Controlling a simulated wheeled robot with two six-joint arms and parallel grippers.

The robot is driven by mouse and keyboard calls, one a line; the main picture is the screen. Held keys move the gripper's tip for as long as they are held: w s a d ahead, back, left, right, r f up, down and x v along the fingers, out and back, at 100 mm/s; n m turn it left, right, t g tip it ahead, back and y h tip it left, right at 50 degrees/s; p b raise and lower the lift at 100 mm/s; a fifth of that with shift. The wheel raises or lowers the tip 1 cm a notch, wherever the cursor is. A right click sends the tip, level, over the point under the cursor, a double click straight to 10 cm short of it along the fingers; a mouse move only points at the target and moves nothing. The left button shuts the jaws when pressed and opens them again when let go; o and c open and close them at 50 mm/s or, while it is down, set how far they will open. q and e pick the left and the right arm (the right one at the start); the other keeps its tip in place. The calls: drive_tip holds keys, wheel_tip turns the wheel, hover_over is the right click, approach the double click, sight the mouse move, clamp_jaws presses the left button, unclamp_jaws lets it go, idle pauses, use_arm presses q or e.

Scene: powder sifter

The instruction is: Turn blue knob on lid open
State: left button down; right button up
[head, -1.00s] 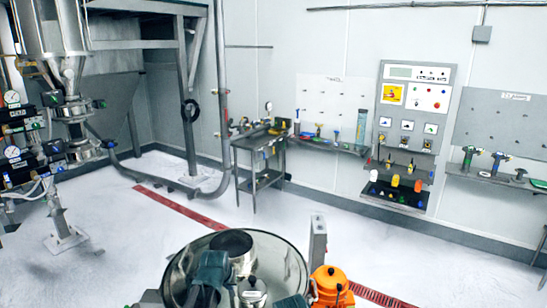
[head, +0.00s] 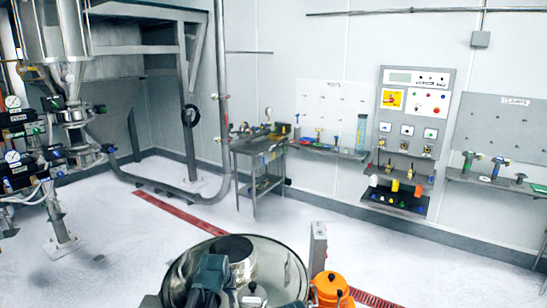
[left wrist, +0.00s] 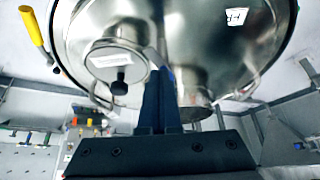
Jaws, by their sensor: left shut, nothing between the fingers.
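The round shiny metal lid (head: 293,272) is at the bottom of the head view and fills the top of the left wrist view (left wrist: 225,50). It carries a wide metal port and a smaller round hatch (left wrist: 118,66) with a black knob (left wrist: 121,87). My left gripper (left wrist: 160,75) is shut and empty, its dark fingers reaching up in front of the lid. In the head view its dark body is over the lid's near side and its fingertips are hidden. Only a thin blue sliver shows beside the fingertips; I cannot tell if it is the blue knob or touched.
An orange container (head: 331,290) and a grey post (head: 318,247) stand just right of the lid. A yellow handle (left wrist: 34,28) sticks out beside the lid's edge. A tool table (head: 258,147) and wall panels are far back.

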use_arm(q)
drive_tip(key=shift+w+a, duration=0.15)
drive_tip(key=shift+a, duration=0.35)
idle(0.7)
drive_tip(key=shift+s+a, duration=0.1)
drive_tip(key=shift+s, duration=0.25)
drive_tip(key=shift+r, duration=0.1)
wheel_tip(320, 180, up, 6)
drive_tip(key=p, duration=0.6)
drive_tip(key=shift+s+f, duration=0.1)
drive_tip(key=shift+f, duration=0.1)
drive_tip(key=s+d+f+m+g+y+b, duration=0.1)
drive_tip(key=s+d+f+g+b, duration=0.2)
drive_tip(key=s+f+b, duration=0.8)
drive_tip(key=s+d+f+m+g+b, duration=0.2)
drive_tip(key=s+d+f+b, duration=0.4)
drive_tip(key=s+f+b, duration=0.6)
wheel_tip(320, 180, down, 3)
drive_tip(key=shift+s+d+r+g+y, duration=0.15)
drive_tip(key=shift+s+d+g+y, duration=0.35)
drive_tip(key=shift+s, duration=0.7)
